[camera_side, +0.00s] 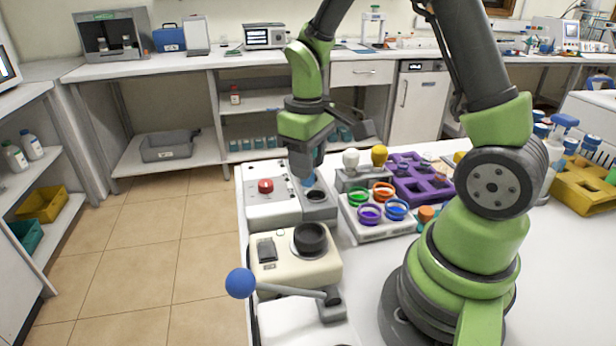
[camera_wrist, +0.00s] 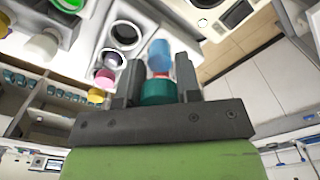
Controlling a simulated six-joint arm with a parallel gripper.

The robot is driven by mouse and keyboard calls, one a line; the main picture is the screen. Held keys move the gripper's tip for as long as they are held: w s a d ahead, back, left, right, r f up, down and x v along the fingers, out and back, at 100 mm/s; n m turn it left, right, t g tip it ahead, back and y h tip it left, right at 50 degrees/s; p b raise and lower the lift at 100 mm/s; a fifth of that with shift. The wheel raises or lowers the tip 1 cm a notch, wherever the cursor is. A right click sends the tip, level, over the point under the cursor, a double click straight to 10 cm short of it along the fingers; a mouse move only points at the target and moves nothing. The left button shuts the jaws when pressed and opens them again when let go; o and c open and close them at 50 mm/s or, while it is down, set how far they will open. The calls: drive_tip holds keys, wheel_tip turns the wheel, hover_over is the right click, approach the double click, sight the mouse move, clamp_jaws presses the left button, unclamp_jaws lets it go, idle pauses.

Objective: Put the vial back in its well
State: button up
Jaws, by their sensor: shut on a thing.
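In the side view, my gripper (camera_side: 306,168) points down over the grey block with a round dark well (camera_side: 316,196), at the right end of the white station. It is shut on the vial, of which a small blue part (camera_side: 308,182) shows below the fingers, close to the well's rim. I cannot tell whether the tip is inside the well. In the wrist view, the vial (camera_wrist: 158,56) has a blue body and a teal cap, and sits between the two fingers (camera_wrist: 158,80). A purple rack (camera_side: 437,196) with square openings stands to the right.
The station has a red button (camera_side: 265,186). A cream device with a black knob (camera_side: 310,238) and a blue-balled lever (camera_side: 240,283) stand in front. A white tray with coloured rings (camera_side: 378,235) and a holder with white and yellow knobs (camera_side: 351,159) are to the right.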

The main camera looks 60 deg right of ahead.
drive_tip(key=shift+w+d+f+m, duration=0.25)
drive_tip(key=shift+d+f+m, duration=0.2)
drive_tip(key=shift+d+f, duration=0.45)
drive_tip(key=shift+w+d+f+m, duration=0.35)
drive_tip(key=shift+d+f, duration=0.3)
drive_tip(key=shift+d, duration=0.4)
drive_tip(key=shift+w+d+f+m, duration=0.2)
drive_tip(key=shift+d+f+m, duration=0.3)
drive_tip(key=shift+d+f, duration=0.4)
drive_tip(key=shift+d+f, duration=0.1)
drive_tip(key=shift+f, duration=1.4)
drive_tip(key=o, duration=1)
